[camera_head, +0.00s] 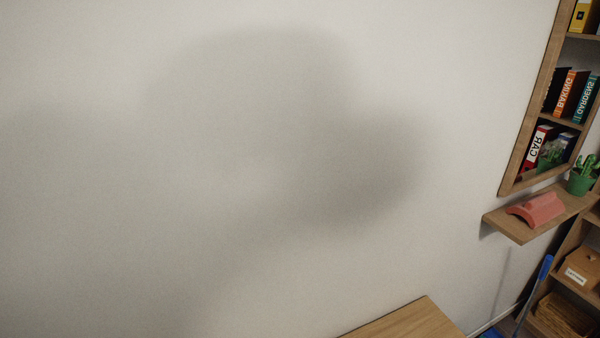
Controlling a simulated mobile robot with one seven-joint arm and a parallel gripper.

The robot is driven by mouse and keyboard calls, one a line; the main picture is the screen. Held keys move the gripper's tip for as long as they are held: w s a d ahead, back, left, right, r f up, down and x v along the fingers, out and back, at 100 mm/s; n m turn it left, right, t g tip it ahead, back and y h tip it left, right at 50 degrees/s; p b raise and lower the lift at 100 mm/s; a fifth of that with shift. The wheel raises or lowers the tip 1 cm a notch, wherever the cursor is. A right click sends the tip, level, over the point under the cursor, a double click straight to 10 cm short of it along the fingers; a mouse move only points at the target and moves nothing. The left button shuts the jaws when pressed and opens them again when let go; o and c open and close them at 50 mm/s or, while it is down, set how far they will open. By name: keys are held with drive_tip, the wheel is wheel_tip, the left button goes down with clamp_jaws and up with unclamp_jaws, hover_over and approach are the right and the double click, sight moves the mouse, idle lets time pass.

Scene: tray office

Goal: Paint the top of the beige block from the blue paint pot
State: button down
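The beige block, the blue paint pot and my gripper are not in view in the head view. Most of the picture is a bare pale wall (120,200) with a large soft shadow on it. A corner of a wooden tabletop (415,323) shows at the bottom edge, and the visible part of it is empty.
At the right, a small wooden wall shelf (522,229) holds a red curved tile-like piece (537,208) and a green potted cactus (581,180). Below are a blue-handled tool (546,268), a labelled box (582,270) and a woven basket (562,316).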

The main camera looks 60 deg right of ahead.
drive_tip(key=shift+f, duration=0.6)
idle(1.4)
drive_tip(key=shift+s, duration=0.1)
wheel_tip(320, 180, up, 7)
drive_tip(key=p, duration=0.7)
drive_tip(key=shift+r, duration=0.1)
idle(0.9)
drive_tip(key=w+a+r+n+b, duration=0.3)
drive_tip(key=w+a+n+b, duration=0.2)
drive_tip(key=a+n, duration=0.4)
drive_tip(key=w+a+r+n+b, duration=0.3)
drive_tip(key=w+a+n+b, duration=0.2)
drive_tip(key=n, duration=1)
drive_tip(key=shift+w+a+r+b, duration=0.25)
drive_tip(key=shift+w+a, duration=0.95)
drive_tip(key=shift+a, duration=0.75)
